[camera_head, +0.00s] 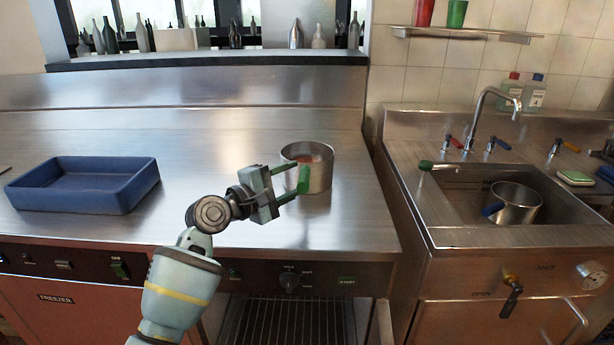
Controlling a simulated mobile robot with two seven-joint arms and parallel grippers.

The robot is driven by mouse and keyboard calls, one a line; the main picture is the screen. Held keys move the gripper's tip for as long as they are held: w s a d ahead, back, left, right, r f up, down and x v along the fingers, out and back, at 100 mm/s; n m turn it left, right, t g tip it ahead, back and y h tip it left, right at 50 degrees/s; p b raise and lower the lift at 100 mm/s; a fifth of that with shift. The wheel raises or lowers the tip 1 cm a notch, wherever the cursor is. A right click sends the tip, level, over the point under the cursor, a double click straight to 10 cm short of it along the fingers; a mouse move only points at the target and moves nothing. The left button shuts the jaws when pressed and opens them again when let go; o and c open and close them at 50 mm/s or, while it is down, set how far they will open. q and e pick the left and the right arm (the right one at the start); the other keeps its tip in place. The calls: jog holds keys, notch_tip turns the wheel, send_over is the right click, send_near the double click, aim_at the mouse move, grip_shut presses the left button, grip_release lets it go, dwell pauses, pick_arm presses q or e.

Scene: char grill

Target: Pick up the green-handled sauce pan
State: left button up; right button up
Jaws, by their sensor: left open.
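The green-handled sauce pan (321,176) stands upright on the steel counter, near its right end. Its body is silver metal and something reddish shows inside. Its green handle (303,179) points toward my left gripper (290,182). My left gripper is open, with its two green-tipped fingers at the handle, one on the far side and one on the near side. I cannot tell whether the fingers touch the handle. My right gripper is not in view.
A blue tray (88,207) sits on the counter at the left. A second pan with a blue handle (515,200) stands in the sink (455,212) at the right, below a tap (482,110). Bottles line the sill behind. The counter between tray and pan is clear.

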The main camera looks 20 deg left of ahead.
aim_at(305, 169)
pick_arm(q)
jog(key=shift+x, duration=2.4)
grip_shut()
jog(key=shift+r, duration=0.3)
